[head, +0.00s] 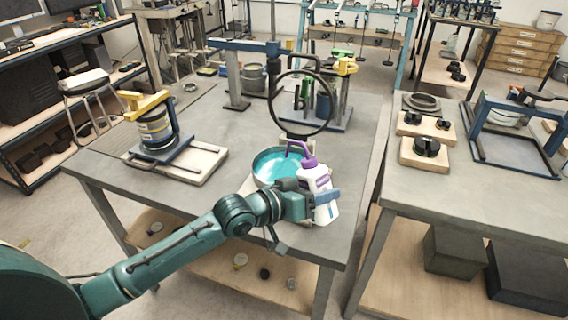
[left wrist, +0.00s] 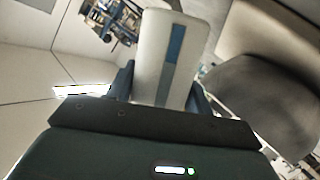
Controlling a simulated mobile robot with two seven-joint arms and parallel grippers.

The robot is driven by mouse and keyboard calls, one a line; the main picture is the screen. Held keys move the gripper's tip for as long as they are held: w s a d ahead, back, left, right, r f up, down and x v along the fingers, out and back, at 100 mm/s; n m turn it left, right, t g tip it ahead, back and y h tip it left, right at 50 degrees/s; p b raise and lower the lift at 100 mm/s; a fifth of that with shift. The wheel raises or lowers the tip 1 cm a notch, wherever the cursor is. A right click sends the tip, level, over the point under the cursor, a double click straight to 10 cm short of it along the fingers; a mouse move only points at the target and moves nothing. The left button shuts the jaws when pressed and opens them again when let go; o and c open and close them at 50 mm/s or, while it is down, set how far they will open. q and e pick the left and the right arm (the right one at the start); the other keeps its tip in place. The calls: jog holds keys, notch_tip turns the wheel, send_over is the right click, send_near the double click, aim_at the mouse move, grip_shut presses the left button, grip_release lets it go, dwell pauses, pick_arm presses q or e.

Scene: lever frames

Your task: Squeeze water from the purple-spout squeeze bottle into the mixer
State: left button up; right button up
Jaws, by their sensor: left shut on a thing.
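The squeeze bottle (head: 318,182) is white with a purple spout (head: 300,148) and a blue stripe. My left gripper (head: 322,198) is shut on its body. The bottle is at the right side of the mixer bowl (head: 256,168), with the spout bending left over the bowl's rim. The bowl is round and metallic, with turquoise content inside. In the left wrist view the white bottle body (left wrist: 150,58) stands between the two fingers (left wrist: 162,92); its spout is not visible there. Whether water is flowing out cannot be seen. My right gripper is not in view.
A ring-shaped stand (head: 301,132) rises right behind the bowl. A yellow-topped clamp with a can (head: 156,130) stands at the left on the grey table (head: 218,200). A blue press frame (head: 236,75) is at the back. Another table (head: 480,185) is on the right.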

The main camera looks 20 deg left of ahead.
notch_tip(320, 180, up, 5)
jog(key=p, duration=0.4)
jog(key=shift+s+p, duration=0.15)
jog(key=shift+p, duration=0.25)
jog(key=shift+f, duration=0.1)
